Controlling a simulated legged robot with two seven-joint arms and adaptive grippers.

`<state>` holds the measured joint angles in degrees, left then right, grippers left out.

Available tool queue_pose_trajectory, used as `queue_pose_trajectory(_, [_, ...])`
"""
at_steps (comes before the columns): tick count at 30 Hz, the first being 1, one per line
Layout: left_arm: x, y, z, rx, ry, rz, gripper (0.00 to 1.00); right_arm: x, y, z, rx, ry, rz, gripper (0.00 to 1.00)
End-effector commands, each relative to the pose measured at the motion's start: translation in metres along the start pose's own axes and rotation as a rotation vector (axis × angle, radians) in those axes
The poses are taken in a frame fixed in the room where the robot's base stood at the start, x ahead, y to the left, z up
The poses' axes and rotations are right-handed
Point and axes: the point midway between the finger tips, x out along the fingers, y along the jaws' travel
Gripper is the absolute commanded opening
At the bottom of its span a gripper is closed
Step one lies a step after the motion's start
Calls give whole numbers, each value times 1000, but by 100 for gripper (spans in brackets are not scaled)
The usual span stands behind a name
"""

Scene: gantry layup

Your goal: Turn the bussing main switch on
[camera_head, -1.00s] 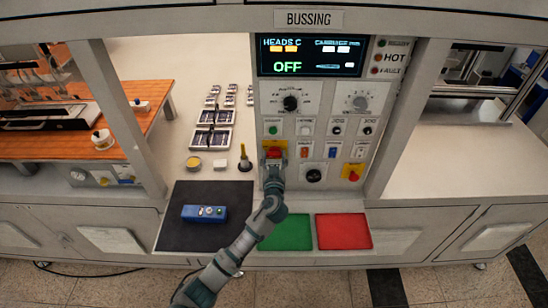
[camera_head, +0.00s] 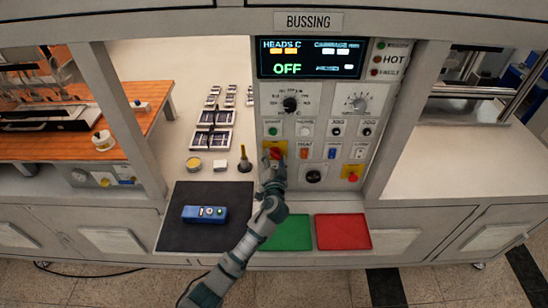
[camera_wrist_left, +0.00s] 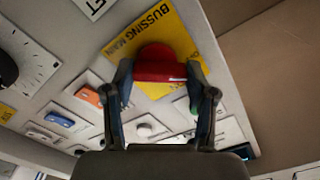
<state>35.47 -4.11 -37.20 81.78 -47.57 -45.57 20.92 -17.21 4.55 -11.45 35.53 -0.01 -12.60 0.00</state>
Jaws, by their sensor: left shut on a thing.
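The bussing main switch is a red knob (camera_head: 277,152) on a yellow plate (camera_head: 265,147) on the control panel. In the left wrist view the red knob (camera_wrist_left: 160,62) sits between my two fingers, and the yellow plate (camera_wrist_left: 138,36) reads "BUSSING MAIN". My left gripper (camera_head: 275,160) is shut on the knob; its fingers show on both sides of it in the wrist view (camera_wrist_left: 160,78). In the head view the gripper hides the lower part of the knob. The display (camera_head: 310,58) above reads OFF. My right gripper is not in view.
Other buttons and knobs surround the switch, including a green button (camera_head: 274,131) above and a black dial (camera_head: 313,175) at lower right. A blue box (camera_head: 204,214) lies on a dark mat (camera_head: 200,240). Green (camera_head: 288,240) and red (camera_head: 343,231) pads lie below the panel.

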Motion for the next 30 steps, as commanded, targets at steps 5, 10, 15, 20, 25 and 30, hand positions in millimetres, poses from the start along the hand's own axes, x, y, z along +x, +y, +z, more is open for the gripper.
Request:
queue_pose_trajectory(5, [0, 1, -3, 167, 2, 2, 21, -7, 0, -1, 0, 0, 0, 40])
queue_pose_trajectory(10, [0, 1, -4, 329, 4, 3, 21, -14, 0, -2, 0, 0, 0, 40])
queue_pose_trajectory(15, [0, 2, -4, 489, 3, 3, 21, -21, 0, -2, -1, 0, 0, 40])
queue_pose_trajectory(20, [0, 3, -4, 630, 4, 2, 21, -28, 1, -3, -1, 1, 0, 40])
queue_pose_trajectory(25, [0, 4, -3, 755, 3, 4, 21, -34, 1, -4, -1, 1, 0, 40])
queue_pose_trajectory(30, [0, 5, -2, 846, 3, 3, 21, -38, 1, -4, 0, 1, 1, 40])
